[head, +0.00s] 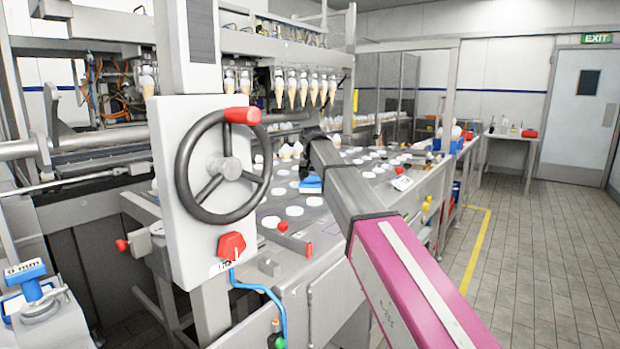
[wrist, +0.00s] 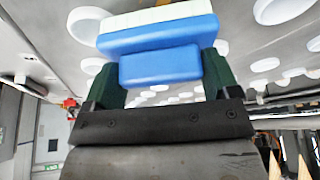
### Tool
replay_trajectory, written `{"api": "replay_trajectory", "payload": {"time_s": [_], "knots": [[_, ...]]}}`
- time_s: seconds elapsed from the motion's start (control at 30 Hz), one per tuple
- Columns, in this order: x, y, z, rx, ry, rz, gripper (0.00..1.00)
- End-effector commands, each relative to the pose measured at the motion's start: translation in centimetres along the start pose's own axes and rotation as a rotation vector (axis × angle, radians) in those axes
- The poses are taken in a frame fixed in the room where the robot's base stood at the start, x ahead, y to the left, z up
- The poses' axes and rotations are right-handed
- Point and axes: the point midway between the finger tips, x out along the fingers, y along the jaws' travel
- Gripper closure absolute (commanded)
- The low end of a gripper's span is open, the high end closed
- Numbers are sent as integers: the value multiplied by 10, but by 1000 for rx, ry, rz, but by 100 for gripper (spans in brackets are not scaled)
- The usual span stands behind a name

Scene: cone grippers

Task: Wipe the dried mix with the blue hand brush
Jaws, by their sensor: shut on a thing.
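The blue hand brush (wrist: 160,66) is between the two dark green fingers of my gripper (wrist: 162,72) in the wrist view. Its white bristles (wrist: 155,15) point away from my gripper, toward the grey metal plate with round white spots. In the head view part of the blue brush (head: 311,184) shows just over the plate (head: 325,222), beside my arm. My arm hides most of the gripper there. I cannot tell whether the bristles touch the plate. I cannot make out the dried mix for certain in either view.
A black handwheel (head: 184,170) on a white panel stands in front of the plate at the left. Filled cones (head: 304,88) hang in a row above and behind. A red-ended bar (head: 290,240) lies at the plate's near edge. Tiled floor is clear at the right.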

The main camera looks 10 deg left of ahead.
Motion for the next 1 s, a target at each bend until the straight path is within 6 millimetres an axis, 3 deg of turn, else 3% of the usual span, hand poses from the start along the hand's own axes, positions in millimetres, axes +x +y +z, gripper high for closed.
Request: {"api": "replay_trajectory", "payload": {"time_s": [0.27,1.0], "knots": [[-2,-2,3,0,-1,0,37],[-15,-26,36,0,-1,-1,37]]}}
